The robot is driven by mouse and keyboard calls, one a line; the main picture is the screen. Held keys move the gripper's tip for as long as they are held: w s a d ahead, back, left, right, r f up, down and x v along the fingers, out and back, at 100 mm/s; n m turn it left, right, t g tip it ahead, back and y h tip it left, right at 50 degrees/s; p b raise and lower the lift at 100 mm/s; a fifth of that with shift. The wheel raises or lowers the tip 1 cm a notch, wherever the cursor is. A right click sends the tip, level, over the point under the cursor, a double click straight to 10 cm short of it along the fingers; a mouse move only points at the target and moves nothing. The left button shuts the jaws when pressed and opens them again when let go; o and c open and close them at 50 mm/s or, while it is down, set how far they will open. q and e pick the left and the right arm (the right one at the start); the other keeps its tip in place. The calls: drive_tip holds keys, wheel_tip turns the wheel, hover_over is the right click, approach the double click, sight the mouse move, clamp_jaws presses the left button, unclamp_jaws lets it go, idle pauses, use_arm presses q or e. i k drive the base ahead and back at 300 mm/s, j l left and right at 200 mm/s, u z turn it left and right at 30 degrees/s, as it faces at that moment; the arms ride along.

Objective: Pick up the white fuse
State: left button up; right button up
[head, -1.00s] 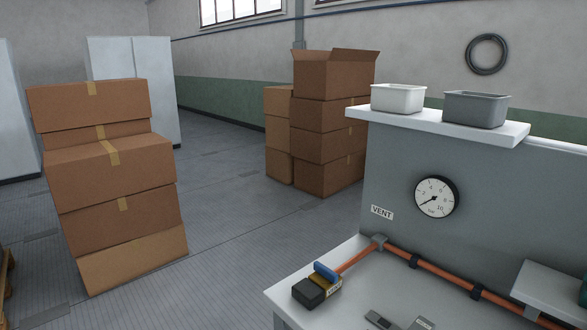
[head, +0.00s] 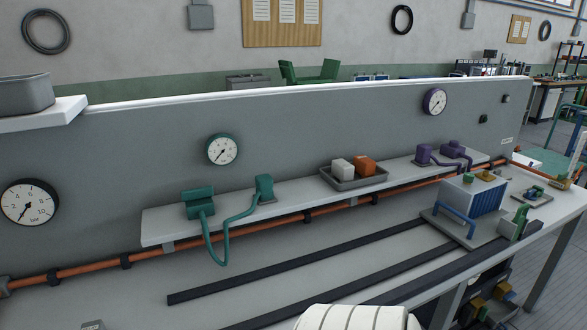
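A white block (head: 343,168), which looks like the white fuse, sits in a shallow grey tray (head: 345,185) on the long shelf. An orange-brown block (head: 365,166) sits beside it on the right in the same tray. The lower part of the white block is hidden by the tray's front rim. Neither of my grippers shows in the head view.
The tray stands on a narrow white shelf (head: 290,203) along the grey panel. A teal device with a looping hose (head: 200,204) is left of it, purple devices (head: 425,155) right. A blue-finned unit (head: 470,200) stands on the bench at right. Dark rails (head: 300,262) cross the bench.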

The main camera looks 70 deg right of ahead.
sight(341, 170)
drive_tip(key=z, duration=2.6)
drive_tip(key=u, duration=1.95)
drive_tip(key=z, duration=1.95)
drive_tip(key=i+l, duration=0.15)
drive_tip(key=l, duration=0.2)
drive_tip(key=i+l+u, duration=0.1)
drive_tip(key=l, duration=0.25)
drive_tip(key=i+l, duration=0.15)
drive_tip(key=l, duration=0.2)
drive_tip(key=u, duration=0.05)
